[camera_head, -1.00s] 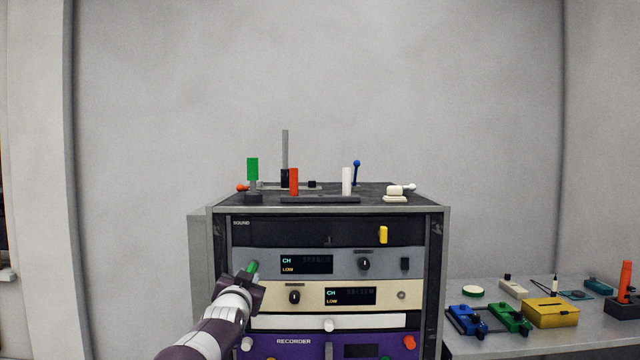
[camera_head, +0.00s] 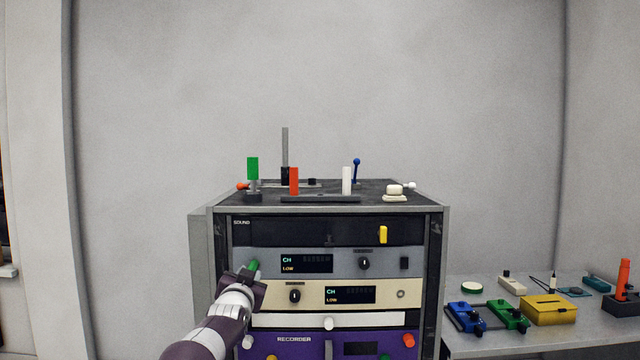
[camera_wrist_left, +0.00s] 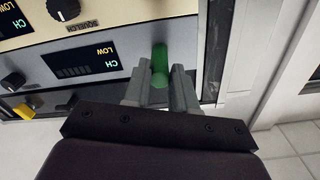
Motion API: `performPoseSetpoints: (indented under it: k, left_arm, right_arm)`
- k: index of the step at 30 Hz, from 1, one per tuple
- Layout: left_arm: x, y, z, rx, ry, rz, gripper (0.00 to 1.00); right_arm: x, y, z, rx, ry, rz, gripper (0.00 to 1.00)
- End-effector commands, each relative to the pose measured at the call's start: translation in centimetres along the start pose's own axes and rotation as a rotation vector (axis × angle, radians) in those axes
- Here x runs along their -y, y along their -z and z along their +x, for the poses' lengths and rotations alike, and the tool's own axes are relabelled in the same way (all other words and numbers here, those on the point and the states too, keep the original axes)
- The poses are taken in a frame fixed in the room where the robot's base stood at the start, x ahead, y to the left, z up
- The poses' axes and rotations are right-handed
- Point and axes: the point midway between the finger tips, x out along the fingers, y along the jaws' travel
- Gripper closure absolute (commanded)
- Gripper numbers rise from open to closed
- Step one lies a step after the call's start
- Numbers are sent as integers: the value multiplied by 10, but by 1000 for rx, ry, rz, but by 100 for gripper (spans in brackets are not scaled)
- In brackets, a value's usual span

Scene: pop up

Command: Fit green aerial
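The green aerial (camera_head: 253,266) is a short green cylinder. It sits between the two fingers of my left gripper (camera_head: 247,279), in front of the left end of the grey receiver (camera_head: 345,262). In the left wrist view, the aerial (camera_wrist_left: 160,62) points away from the gripper (camera_wrist_left: 162,88) toward the receiver's front, and the fingers close on its sides. The receiver's dark display (camera_wrist_left: 88,64) lies to the left there. I cannot tell whether the aerial's far end touches the panel; any socket is hidden. My right gripper is out of view.
The cream receiver (camera_head: 350,295) and purple recorder (camera_head: 310,342) sit below in the rack. A green block (camera_head: 252,168), a red block (camera_head: 294,181) and a white block (camera_head: 347,180) stand on the rack top. A side table (camera_head: 465,345) holds a yellow box (camera_head: 549,311).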

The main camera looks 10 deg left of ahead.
Motion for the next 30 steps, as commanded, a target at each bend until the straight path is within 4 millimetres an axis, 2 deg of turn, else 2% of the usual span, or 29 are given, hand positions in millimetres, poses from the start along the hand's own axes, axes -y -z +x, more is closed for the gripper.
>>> performPoseSetpoints:
  k: [1, 2, 11, 14, 17, 24, 27, 30]
  left_arm:
    - [0, 1, 0, -2, 1, 0, 57]
    - [0, 1, 0, -1, 1, 0, 47]
    - [0, 0, -1, 0, 0, 0, 47]
    - [0, 0, -9, 1, 0, 0, 47]
    - [0, -2, -27, 2, -1, 0, 47]
    - [0, 0, -92, -1, 0, 0, 47]
    - [0, 1, -112, -1, 0, 0, 47]
    - [0, 0, -123, 0, 0, 0, 47]
  right_arm:
    - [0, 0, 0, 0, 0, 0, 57]
    - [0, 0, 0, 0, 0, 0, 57]
    - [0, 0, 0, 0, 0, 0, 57]
    - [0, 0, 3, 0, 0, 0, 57]
    - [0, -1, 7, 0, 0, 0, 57]
    - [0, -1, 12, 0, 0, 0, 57]
    - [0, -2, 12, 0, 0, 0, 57]
    - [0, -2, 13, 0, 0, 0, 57]
